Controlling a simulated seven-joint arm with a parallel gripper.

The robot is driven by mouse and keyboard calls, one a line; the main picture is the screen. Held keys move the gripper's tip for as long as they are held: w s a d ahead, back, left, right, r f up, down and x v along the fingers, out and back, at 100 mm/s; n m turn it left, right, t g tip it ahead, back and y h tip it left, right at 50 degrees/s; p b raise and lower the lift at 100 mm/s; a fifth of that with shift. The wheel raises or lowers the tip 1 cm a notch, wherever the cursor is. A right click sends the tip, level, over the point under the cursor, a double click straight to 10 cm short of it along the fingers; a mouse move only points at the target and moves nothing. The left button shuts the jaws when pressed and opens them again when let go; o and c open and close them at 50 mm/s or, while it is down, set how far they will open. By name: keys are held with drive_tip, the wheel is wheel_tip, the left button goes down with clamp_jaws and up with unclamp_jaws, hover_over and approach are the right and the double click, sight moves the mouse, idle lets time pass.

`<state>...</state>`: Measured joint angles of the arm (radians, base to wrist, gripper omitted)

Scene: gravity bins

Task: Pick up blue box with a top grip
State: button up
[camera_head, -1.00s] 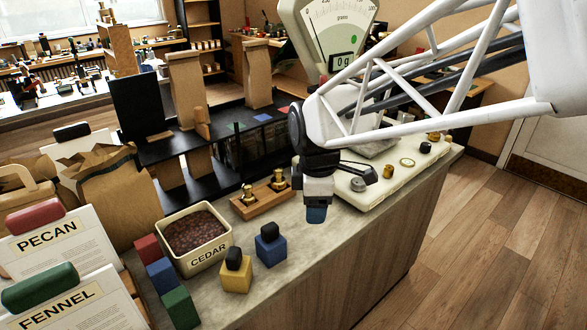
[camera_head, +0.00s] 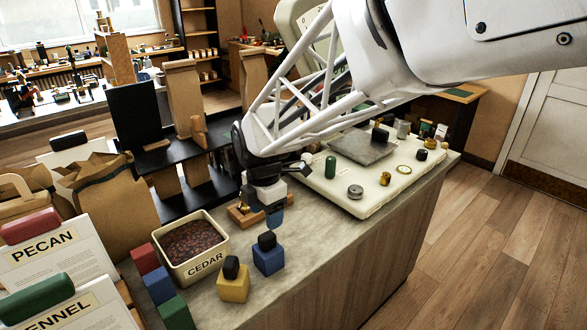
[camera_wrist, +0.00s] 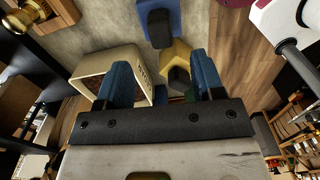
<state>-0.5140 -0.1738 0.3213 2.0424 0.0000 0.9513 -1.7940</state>
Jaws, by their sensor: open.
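A blue box (camera_head: 268,260) with a black knob on top stands upright on the counter, right of a yellow box (camera_head: 234,287) with a similar knob. In the wrist view the blue box (camera_wrist: 170,35) is at the top centre, beyond the fingertips. A plain blue block (camera_head: 159,285) stands between a red block and a green block. My gripper (camera_head: 274,217) has blue fingers and hangs above and behind the knobbed blue box, apart from it. In the wrist view my gripper (camera_wrist: 162,72) is open and empty, its fingers wide apart.
A wooden holder with brass weights (camera_wrist: 25,16) is behind, partly hidden by my gripper. A scale (camera_head: 345,195) stands right. Counter right of the blue box is clear.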

sight(267, 235)
drive_tip(key=shift+f, duration=1.1)
drive_tip(key=shift+f, duration=0.1)
drive_tip(key=shift+f, duration=2.5)
drive_tip(key=shift+c, duration=0.2)
clamp_jaws()
